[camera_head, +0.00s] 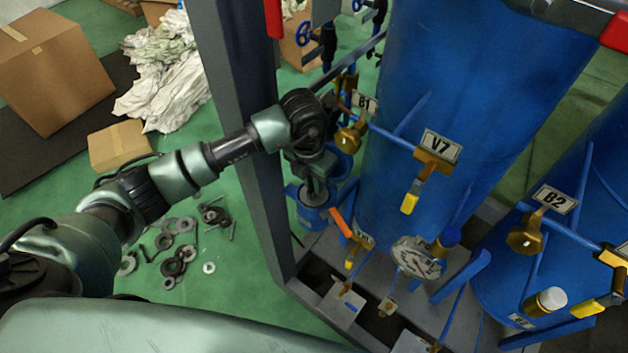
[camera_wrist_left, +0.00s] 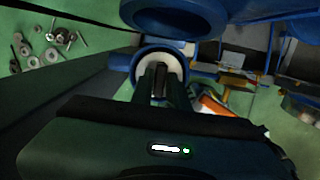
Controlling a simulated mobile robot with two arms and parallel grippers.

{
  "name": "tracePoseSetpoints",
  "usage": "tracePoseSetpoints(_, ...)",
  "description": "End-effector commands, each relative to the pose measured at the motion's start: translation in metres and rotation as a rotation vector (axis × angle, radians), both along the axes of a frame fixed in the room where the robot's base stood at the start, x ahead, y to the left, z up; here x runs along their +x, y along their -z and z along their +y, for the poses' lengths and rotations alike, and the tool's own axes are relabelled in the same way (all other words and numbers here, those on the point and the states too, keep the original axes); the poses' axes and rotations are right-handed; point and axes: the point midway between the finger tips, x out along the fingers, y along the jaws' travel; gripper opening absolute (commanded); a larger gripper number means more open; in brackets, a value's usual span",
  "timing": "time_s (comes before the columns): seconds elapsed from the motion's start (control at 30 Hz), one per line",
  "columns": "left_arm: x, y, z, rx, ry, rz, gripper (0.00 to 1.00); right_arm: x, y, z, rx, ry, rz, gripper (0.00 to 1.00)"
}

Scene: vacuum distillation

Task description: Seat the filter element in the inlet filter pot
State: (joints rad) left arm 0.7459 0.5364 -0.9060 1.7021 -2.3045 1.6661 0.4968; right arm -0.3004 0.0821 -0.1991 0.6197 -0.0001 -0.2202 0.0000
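The inlet filter pot (camera_head: 313,217) is a small blue vessel beside the grey post, low in front of the big blue tank. My left gripper (camera_head: 316,187) points down at its open mouth. In the left wrist view the pot (camera_wrist_left: 122,62) is partly hidden behind my fingers. A pale ring (camera_wrist_left: 177,62), seemingly the filter element, lies within the pot's blue rim. My left fingers (camera_wrist_left: 160,82) are close together on a dark grey piece at its centre. How deep the element sits is hidden. My right gripper is not in view.
A grey post (camera_head: 245,120) stands close left of the pot. A blue round part (camera_head: 341,162) is just behind it. An orange handle (camera_head: 340,222) and valve V7 (camera_head: 432,165) are to the right. Loose metal rings (camera_head: 180,225) lie on the green floor.

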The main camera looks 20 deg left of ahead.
Motion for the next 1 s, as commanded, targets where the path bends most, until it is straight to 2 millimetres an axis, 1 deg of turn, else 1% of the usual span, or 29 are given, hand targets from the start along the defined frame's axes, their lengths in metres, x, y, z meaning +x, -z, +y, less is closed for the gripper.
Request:
tracePoseSetpoints(0.03,0.000,-0.001,0.000,0.000,0.000,0.000,0.32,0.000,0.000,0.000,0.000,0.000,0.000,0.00)
tracePoseSetpoints(0.07,0.000,-0.001,0.000,0.000,0.000,0.000,0.34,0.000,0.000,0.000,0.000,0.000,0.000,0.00)
tracePoseSetpoints(0.33,0.000,-0.001,0.000,0.000,0.000,0.000,0.34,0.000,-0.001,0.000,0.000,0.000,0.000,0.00)
tracePoseSetpoints(0.43,0.000,-0.006,0.000,0.000,0.000,0.000,0.34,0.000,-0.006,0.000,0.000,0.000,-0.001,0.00)
tracePoseSetpoints(0.53,0.000,-0.018,0.000,0.000,0.000,0.000,0.34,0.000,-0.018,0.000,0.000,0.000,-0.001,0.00)
tracePoseSetpoints(0.57,0.000,-0.020,0.000,0.000,0.000,-0.003,0.34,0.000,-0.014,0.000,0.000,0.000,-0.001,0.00)
tracePoseSetpoints(0.63,0.000,-0.031,0.001,0.001,0.001,-0.008,0.34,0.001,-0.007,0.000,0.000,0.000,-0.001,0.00)
tracePoseSetpoints(0.8,-0.004,-0.062,0.002,0.000,0.001,-0.006,0.34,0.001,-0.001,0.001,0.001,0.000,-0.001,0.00)
tracePoseSetpoints(0.9,-0.006,-0.075,0.003,0.000,0.001,-0.004,0.34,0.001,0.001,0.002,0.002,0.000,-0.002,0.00)
tracePoseSetpoints(1.0,-0.008,-0.083,0.003,0.000,-0.001,-0.001,0.34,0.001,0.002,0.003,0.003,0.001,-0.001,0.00)
